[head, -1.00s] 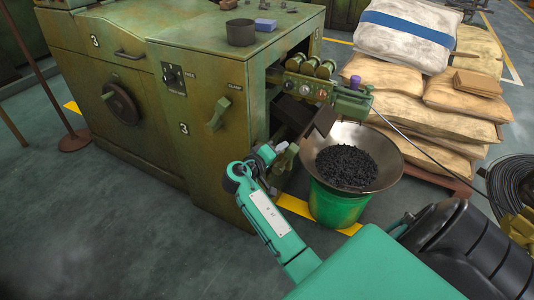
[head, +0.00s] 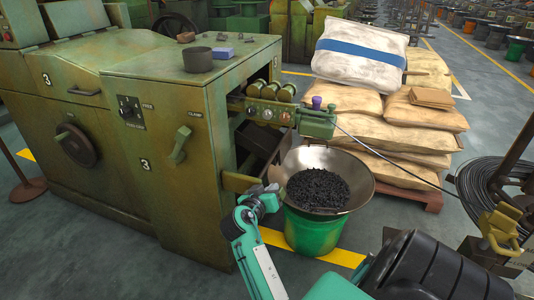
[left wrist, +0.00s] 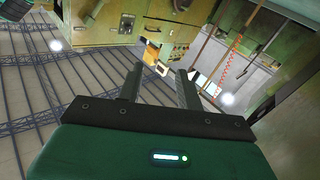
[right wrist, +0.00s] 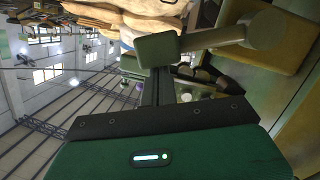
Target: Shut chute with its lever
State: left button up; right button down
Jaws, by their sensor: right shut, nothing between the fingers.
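My right gripper (head: 266,192) is shut and empty at the machine's right side, by an olive plate (head: 240,182). In the right wrist view, a lever (right wrist: 212,39) with a grey-green block at its end crosses just past my fingertips (right wrist: 155,75); I cannot tell whether they touch. Its pivot end sits against a yellowish plate (right wrist: 290,28). In the head view my gripper hides most of the lever. The dark chute (head: 257,143) is in the machine's side opening, beside the bowl (head: 360,183). My left gripper (left wrist: 158,75) is open and empty, away from the machine.
The bowl holds black pieces (head: 317,188) and sits on a green bucket (head: 315,232). The green machine (head: 100,130) carries another handle (head: 180,145) marked CLAMP. Stacked sacks (head: 400,125) stand behind on a pallet. A wire coil (head: 495,185) is at the right. Floor is clear at front left.

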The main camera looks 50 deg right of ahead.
pick_arm(q)
jog(key=shift+w+a+r+t+b, duration=0.15)
jog(key=shift+w+a+r+t, duration=0.1)
jog(key=shift+r+t, duration=0.55)
jog(key=shift+w+a+r+t+b, duration=0.2)
jog(key=shift+a+r+t, duration=0.15)
jog(key=shift+r, duration=0.7)
jog(key=shift+w+a+r+t+b, duration=0.1)
jog(key=shift+w+a+r+t, duration=0.1)
jog(key=shift+r+t, duration=0.6)
pick_arm(e)
jog(key=shift+s+d+f+m, duration=0.15)
jog(key=shift+s+f+m, duration=0.2)
jog(key=shift+f+m, duration=0.2)
pick_arm(q)
jog(key=shift+r, duration=0.15)
